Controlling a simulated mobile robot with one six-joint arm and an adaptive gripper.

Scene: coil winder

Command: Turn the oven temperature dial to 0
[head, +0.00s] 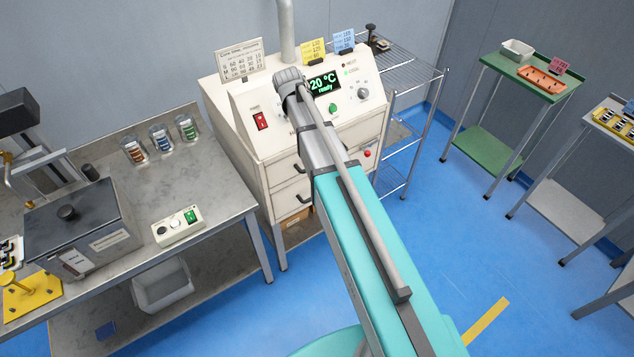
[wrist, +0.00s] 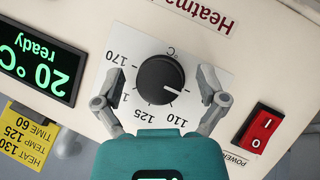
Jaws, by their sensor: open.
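The oven temperature dial (wrist: 160,79) is a round black knob on a white scale plate, seen upside down in the wrist view. Its white pointer line aims lower right, just above the 110 mark. The 170, 125 and 110 marks can be read; I see no 0 mark, and the fingers cover part of the scale. My gripper (wrist: 160,98) is open, with one finger on each side of the knob and a gap on both sides. In the head view my gripper (head: 288,92) is at the oven (head: 288,143) panel and hides this dial.
The oven display (head: 323,84) reads 20 °C, ready. A red power switch (head: 262,121) lies close to my gripper; it shows in the wrist view too (wrist: 260,127). Another knob (head: 363,93) and a green button (head: 333,107) sit further right on the panel.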

